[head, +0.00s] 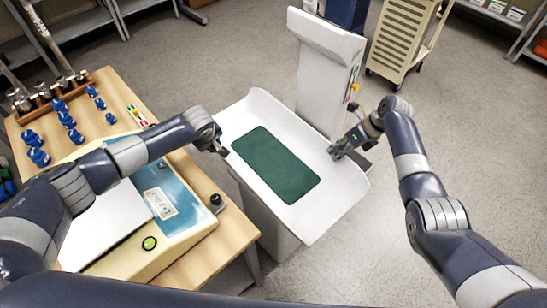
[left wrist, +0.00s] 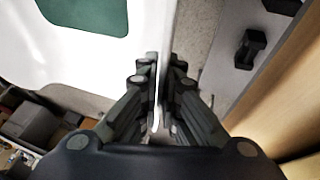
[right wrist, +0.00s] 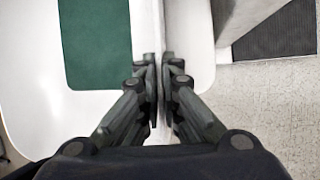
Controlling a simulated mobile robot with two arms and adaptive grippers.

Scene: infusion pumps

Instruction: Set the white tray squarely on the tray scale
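The white tray (head: 235,118) has raised rims and a dark green mat (head: 275,165) on its floor. My left gripper (head: 222,150) is shut on its left rim, and the rim (left wrist: 155,75) shows between the fingers in the left wrist view. My right gripper (head: 338,152) is shut on the opposite rim, also seen between the fingers in the right wrist view (right wrist: 157,60). The tray is over the white scale body (head: 268,212), in front of its tall column (head: 325,80). The tray hides the scale's top, so I cannot tell whether they touch.
A beige slatted cart (head: 402,40) stands behind the column. The floor at right is clear.

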